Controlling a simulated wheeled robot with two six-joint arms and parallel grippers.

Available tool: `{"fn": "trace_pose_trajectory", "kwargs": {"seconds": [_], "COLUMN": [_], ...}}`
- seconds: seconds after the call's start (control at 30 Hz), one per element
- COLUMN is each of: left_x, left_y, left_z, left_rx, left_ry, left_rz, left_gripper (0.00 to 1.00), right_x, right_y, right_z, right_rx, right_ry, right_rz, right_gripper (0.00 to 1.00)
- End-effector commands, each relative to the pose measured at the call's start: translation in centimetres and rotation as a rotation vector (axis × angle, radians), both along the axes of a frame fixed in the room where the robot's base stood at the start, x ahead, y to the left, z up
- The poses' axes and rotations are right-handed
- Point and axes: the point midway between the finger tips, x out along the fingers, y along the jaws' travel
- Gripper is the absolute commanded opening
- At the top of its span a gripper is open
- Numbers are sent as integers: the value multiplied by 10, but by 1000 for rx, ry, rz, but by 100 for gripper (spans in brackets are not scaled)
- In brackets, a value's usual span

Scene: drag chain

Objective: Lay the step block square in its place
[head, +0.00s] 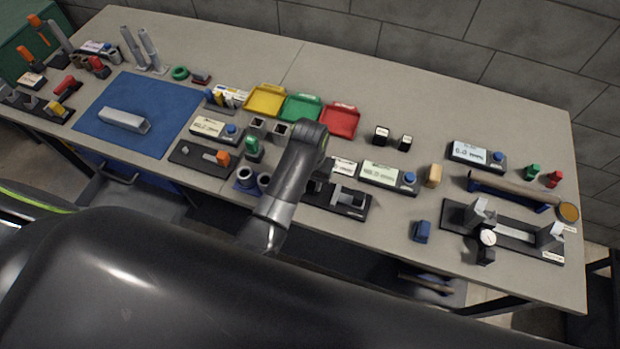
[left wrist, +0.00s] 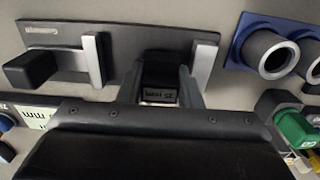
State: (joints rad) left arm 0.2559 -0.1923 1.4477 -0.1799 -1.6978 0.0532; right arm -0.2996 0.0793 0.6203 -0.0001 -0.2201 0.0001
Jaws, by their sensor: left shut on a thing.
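In the left wrist view my left gripper (left wrist: 162,88) is shut on a small dark block with a pale printed label, which I take to be the step block (left wrist: 160,72). The block is between the fingers, at the black fixture plate (left wrist: 60,66) with light metal uprights. Whether it touches the plate or lies square to it, I cannot tell. In the head view the fixture plate (head: 352,211) lies near the front middle of the table, and my left arm hides the fingers and the block. My right gripper is not in view.
A blue holder with metal rings (head: 246,181) stands close left of the fixture. A label display (head: 388,176) and green-handled piece (head: 252,147) are near. Yellow, green and red trays (head: 340,121) lie behind. Bare table (head: 385,228) shows right of the fixture.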

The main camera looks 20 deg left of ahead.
Motion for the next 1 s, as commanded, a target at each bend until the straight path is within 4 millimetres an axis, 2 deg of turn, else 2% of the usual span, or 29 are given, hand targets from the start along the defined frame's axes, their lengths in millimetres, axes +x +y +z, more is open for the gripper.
{"fn": "trace_pose_trajectory", "kwargs": {"seconds": [0.5,1.0], "left_x": [0,0], "left_y": [0,0], "left_z": [-11,-10], "left_rx": [0,0], "left_ry": [-2,-2], "left_rz": [0,0], "left_gripper": [0,0], "right_x": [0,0], "right_y": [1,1], "right_z": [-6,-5], "right_rx": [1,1], "right_ry": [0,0], "right_rz": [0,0], "right_gripper": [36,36]}}
